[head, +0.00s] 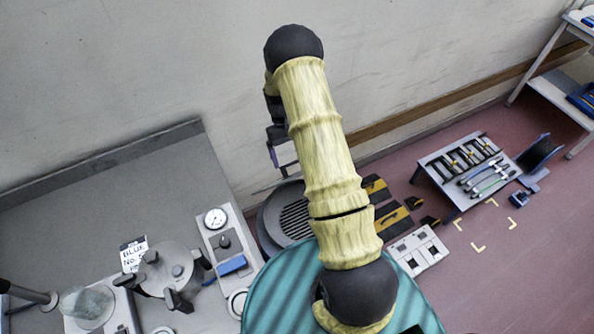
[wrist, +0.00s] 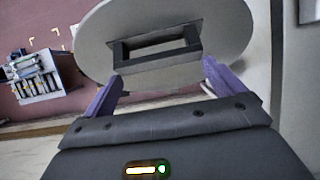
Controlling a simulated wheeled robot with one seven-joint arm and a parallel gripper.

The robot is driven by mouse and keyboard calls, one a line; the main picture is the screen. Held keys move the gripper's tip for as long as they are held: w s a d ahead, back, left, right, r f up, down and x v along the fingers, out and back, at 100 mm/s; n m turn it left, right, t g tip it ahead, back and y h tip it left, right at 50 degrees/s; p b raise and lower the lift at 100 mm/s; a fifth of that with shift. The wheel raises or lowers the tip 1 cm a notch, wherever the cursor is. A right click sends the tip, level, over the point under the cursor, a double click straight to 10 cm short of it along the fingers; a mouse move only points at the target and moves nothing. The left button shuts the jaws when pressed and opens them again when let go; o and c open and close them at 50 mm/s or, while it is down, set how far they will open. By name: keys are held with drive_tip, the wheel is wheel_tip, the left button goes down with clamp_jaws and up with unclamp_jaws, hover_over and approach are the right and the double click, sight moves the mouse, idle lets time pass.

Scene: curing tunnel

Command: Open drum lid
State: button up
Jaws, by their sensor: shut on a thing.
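The drum lid (wrist: 228,30) is a round, light grey disc that fills the upper middle of the wrist view. It has a dark rectangular handle (wrist: 124,52) across its middle. My gripper (wrist: 161,70) has its two purple fingers at the two ends of this handle and is shut on it. In the head view my gripper (head: 274,157) shows only partly beside my yellow-sleeved arm, which hides most of it and the lid. Below it, a round dark grey drum (head: 268,222) shows a slotted grille (head: 293,217); my arm covers its right side.
A grey bench at left holds a lidded pot (head: 165,268), a white gauge panel (head: 216,230) and a "BLUE" sign (head: 133,254). A rack of tools (head: 470,165) stands at right. A wall runs close behind my arm. Red floor is clear at lower right.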

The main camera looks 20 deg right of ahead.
drive_tip(key=w+b, duration=0.3)
drive_tip(key=w, duration=0.6)
drive_tip(key=shift+a+r, duration=0.2)
drive_tip(key=shift+a, duration=0.2)
drive_tip(key=shift+w+f, duration=0.1)
drive_tip(key=shift+w, duration=0.35)
drive_tip(key=shift+c, duration=1.4)
drive_tip(key=shift+w, duration=0.15)
drive_tip(key=c, duration=0.8)
drive_tip(key=o, duration=2.1)
drive_tip(key=shift+r, duration=0.25)
drive_tip(key=b+v, duration=0.1)
drive_tip(key=v, duration=1.1)
drive_tip(key=shift+b, duration=0.35)
drive_tip(key=shift+r, duration=0.15)
